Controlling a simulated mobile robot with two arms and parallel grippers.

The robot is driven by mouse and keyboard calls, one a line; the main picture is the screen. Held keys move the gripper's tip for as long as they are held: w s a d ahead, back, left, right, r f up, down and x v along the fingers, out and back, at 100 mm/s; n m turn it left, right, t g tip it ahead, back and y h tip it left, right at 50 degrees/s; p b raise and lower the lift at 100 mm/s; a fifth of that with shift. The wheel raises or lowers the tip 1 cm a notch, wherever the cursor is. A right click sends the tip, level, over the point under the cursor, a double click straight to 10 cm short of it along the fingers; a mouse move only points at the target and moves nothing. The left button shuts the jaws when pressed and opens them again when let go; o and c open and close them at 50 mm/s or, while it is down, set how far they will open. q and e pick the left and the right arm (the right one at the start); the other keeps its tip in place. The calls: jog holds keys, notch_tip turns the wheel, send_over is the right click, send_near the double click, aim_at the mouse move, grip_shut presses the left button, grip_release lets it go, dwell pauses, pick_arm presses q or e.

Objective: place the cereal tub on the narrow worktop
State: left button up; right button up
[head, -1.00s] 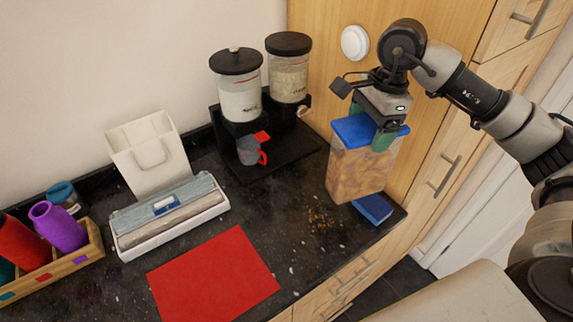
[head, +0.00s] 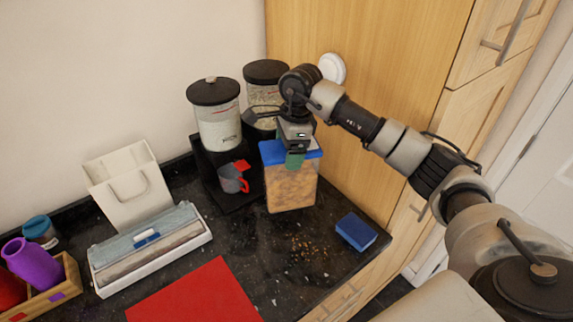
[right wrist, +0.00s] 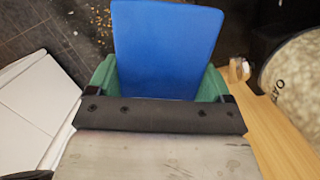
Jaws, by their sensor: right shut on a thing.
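The cereal tub (head: 291,190) is a clear, tall box of brown cereal with a blue lid. My right gripper (head: 295,160) is shut on its top, with green fingers on both sides of the lid. In the right wrist view the blue lid (right wrist: 165,48) lies between the green fingers (right wrist: 157,82). The tub is upright over the back right of the dark granite worktop (head: 265,265), in front of the wooden cabinet side. I cannot tell whether its base touches the worktop. My left gripper is not in view.
A dispenser with two jars (head: 218,125) and a grey mug with red handle (head: 232,180) stand left of the tub. A blue sponge (head: 356,232) and crumbs (head: 302,247) lie in front. A red mat (head: 195,298) and a white-and-grey box (head: 150,250) are further left.

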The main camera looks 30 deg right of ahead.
aim_at(290, 177)
jog(key=shift+w+a+f, duration=0.1)
jog(key=shift+w+a, duration=0.1)
jog(key=shift+w, duration=0.1)
jog(key=shift+f, duration=0.2)
notch_tip(290, 177, down, 4)
jog(key=shift+r+b, duration=0.2)
jog(key=shift+b, duration=0.8)
